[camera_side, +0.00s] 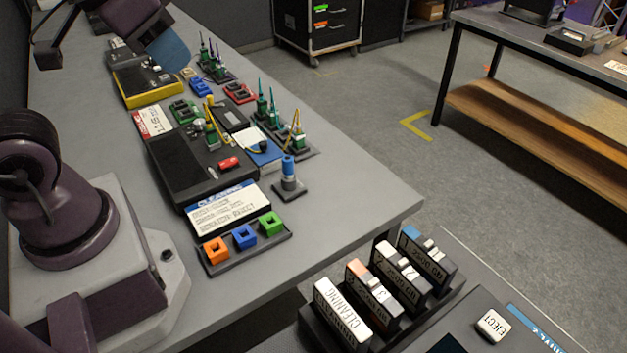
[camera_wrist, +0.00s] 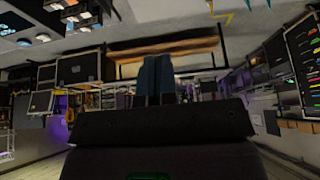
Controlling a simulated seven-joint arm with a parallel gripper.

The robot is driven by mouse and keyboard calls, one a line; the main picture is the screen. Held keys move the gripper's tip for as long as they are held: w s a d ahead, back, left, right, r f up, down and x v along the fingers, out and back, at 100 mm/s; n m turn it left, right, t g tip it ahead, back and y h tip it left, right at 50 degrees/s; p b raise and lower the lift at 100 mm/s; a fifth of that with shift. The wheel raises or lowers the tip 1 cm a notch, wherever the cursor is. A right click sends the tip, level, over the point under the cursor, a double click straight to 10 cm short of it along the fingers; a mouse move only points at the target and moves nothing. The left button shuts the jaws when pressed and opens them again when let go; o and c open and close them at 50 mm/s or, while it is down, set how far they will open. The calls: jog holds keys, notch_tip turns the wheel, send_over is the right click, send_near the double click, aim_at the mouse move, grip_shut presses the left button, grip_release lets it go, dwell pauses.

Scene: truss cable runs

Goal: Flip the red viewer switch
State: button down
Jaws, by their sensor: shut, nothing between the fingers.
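A small red rocker switch (camera_side: 229,163) sits on top of a black box-shaped device (camera_side: 178,165) near the middle of the bench in the side view. The switch's position is too small to tell. My gripper (camera_side: 176,56) is at the top left of the side view, above the far part of the bench and well away from the red switch. Its blue fingers are together and empty; they also show in the wrist view (camera_wrist: 157,78). The wrist view looks out across the room, and the red switch cannot be made out there.
Next to the device stand a white label card (camera_side: 228,208), a tray with orange, blue and green blocks (camera_side: 243,247), a blue-topped post (camera_side: 289,178) and several cable connectors (camera_side: 268,108). A black and yellow device (camera_side: 148,86) lies farther back. The bench's right front is clear.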

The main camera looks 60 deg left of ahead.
jog(key=shift+d, duration=0.1)
jog(key=n+g, duration=0.6)
jog(key=n, duration=3)
send_over(223, 163)
notch_tip(223, 163, down, 16)
jog(key=shift+r, duration=0.2)
notch_tip(223, 163, down, 14)
jog(key=shift+f, duration=0.1)
